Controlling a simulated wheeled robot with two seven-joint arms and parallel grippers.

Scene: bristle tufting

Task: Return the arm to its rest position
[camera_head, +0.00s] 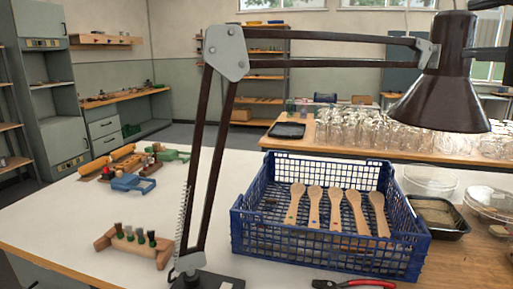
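My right gripper (484,29) shows at the upper right edge, dark and partly cut off by the frame. Its two fingers look spread apart, beside the top of a dark brown lamp shade (440,100); whether they touch it I cannot tell. The lamp's jointed arm (212,150) rises from a dark base on the white table and reaches right, so the shade hangs over the right side of the blue crate (330,259). My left gripper is not in view.
Several wooden brush handles (335,208) lie in the crate. A wooden block with dark tufts (134,244) stands at the front left. Red-handled pliers (350,284) lie at the front edge. Glassware (365,128) crowds the rear table. A black tray (437,214) sits right of the crate.

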